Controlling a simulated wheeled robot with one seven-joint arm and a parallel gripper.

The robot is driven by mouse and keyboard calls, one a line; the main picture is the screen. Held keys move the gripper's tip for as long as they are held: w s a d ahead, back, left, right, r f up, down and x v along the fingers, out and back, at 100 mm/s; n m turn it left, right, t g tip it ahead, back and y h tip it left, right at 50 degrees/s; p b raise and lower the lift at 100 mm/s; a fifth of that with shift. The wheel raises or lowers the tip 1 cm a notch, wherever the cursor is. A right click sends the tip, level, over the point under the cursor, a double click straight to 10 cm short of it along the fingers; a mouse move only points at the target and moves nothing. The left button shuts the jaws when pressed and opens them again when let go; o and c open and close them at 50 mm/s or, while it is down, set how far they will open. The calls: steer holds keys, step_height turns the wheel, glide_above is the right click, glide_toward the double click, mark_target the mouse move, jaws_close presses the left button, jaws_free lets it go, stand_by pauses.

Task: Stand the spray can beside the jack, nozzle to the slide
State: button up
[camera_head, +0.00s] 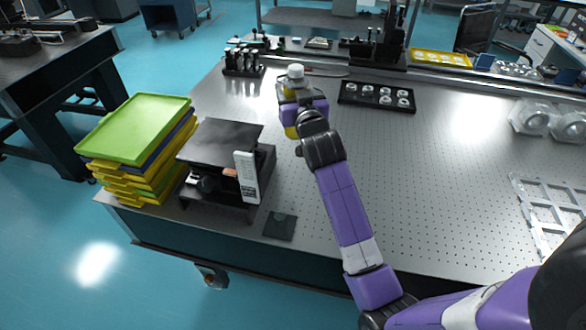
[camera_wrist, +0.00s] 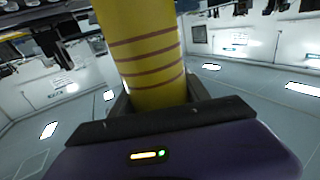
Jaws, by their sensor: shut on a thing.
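The spray can is yellow with a whitish cap. In the head view the can (camera_head: 291,132) is mostly hidden behind my gripper (camera_head: 298,98), and its cap shows above. My gripper is shut on the can. The can's yellow body with dark red bands fills the middle of the wrist view (camera_wrist: 147,50). It looks roughly upright in the head view; whether it touches the table is hidden. The jack (camera_head: 218,142) is a dark platform at the table's front left, left of and nearer than my gripper. I cannot tell for sure which thing is the slide.
Stacked green, yellow and blue trays (camera_head: 133,128) stand left of the jack. A grey remote-like device (camera_head: 247,176) leans at its right side. A small dark plate (camera_head: 280,227) lies in front. A black tray of round optics (camera_head: 377,97) is right of my gripper. The perforated tabletop (camera_head: 440,170) has free room.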

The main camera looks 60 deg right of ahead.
steer(key=shift+w+d+r, duration=0.15)
steer(key=shift+d+r, duration=0.15)
steer(key=shift+d, duration=0.25)
step_height(320, 180, down, 20)
steer(key=b, duration=0.5)
steer(key=shift+r, duration=0.2)
steer(key=shift+f+b, duration=0.25)
steer(key=shift+b, duration=0.25)
steer(key=o, duration=1.7)
